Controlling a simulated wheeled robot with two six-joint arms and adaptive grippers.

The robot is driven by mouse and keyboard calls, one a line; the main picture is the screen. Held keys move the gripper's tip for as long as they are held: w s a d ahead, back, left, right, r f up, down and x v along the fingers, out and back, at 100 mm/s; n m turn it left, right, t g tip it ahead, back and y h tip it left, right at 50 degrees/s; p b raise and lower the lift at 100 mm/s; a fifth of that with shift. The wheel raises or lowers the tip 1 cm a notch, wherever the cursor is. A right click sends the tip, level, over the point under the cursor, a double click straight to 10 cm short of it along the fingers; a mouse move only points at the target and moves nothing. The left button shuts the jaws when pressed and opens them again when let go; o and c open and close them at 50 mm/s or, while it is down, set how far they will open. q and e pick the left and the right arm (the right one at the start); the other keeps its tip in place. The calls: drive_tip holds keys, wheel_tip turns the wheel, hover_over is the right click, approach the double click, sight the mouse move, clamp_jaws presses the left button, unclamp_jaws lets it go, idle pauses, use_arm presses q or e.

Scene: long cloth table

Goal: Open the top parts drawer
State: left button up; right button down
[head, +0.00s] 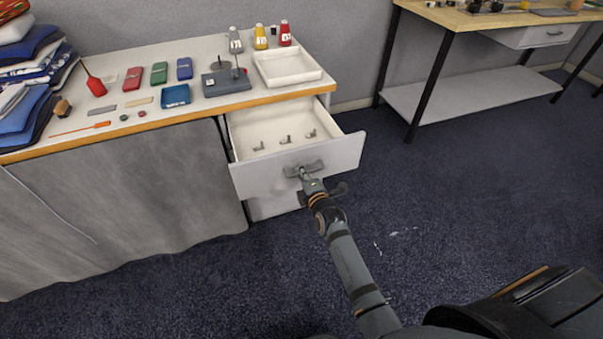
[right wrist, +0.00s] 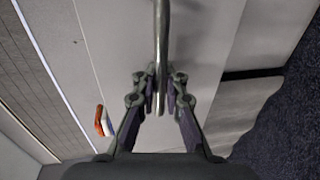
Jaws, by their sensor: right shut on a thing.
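The top parts drawer (head: 283,172) is white and stands pulled out from under the right end of the cloth-covered table. Several small metal parts (head: 285,139) lie inside it. My right gripper (head: 303,172) is at the drawer front, shut on the drawer's metal handle (head: 318,165). In the right wrist view the handle (right wrist: 161,40) runs between the two fingers of the right gripper (right wrist: 160,103). The drawer front (right wrist: 120,45) fills much of that view. My left gripper is not in view.
The table (head: 150,118) holds a white tray (head: 310,75), several bottles, coloured boxes and folded cloths (head: 30,85). A lower drawer front (head: 272,207) shows below. A wooden-top bench (head: 460,20) stands at the back right.

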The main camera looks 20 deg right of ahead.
drive_tip(key=c, duration=1.7)
unclamp_jaws()
drive_tip(key=v, duration=1.2)
drive_tip(key=shift+a, duration=0.1)
